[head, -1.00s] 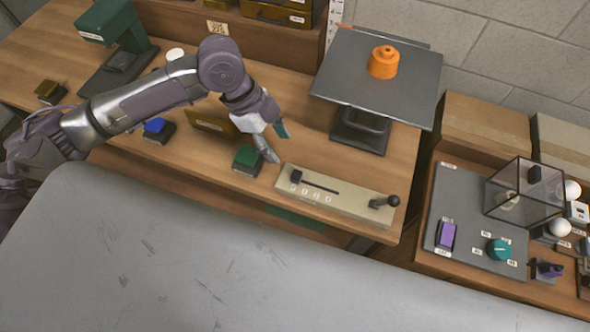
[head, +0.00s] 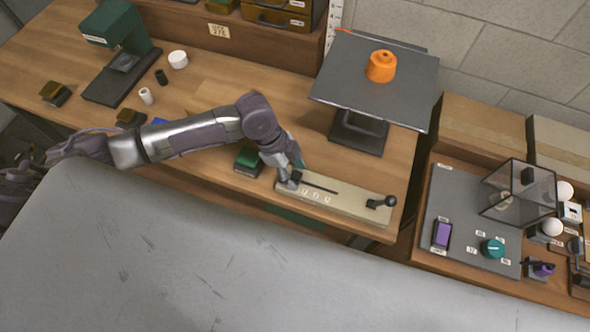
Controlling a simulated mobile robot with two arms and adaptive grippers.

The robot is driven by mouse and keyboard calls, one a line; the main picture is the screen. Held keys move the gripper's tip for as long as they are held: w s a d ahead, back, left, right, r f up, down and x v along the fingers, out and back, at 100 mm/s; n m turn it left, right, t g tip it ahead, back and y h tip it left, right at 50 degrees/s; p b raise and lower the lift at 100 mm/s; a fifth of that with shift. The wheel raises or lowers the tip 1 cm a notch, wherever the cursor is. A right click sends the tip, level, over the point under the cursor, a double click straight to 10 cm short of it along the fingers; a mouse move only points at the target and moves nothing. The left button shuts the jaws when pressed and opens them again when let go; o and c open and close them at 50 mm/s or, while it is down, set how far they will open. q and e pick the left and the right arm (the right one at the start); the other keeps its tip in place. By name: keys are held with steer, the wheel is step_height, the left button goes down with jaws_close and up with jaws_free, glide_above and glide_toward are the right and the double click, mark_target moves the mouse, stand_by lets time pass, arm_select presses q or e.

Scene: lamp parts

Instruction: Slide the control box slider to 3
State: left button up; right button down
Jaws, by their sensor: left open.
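The control box (head: 345,208) is a long beige box near the front edge of the wooden bench. Its dark slider slot (head: 320,188) runs along the left half, with small white number labels (head: 316,198) below it. A black-knobbed lever (head: 387,202) stands at its right end. My left gripper (head: 291,182) is at the slot's left end, pointing down over the place of the slider knob, which it mostly hides. Its jaws are open around or beside the knob; I cannot tell which. My right gripper is not in view.
A green button block (head: 249,161) sits just left of the box. A grey raised plate (head: 375,85) with an orange part (head: 381,66) stands behind it. A right-hand panel (head: 470,225) holds a purple switch and teal knob. A green press (head: 115,40) stands back left.

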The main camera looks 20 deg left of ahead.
mark_target(336, 193)
arm_select(q)
steer(key=shift+d+f, duration=0.1)
steer(key=shift+f, duration=0.2)
jaws_close()
steer(key=d+p, duration=0.1)
steer(key=d, duration=0.8)
steer(key=shift+s+d, duration=0.15)
steer(key=shift+d, duration=0.1)
jaws_free()
steer(key=shift+d, duration=0.1)
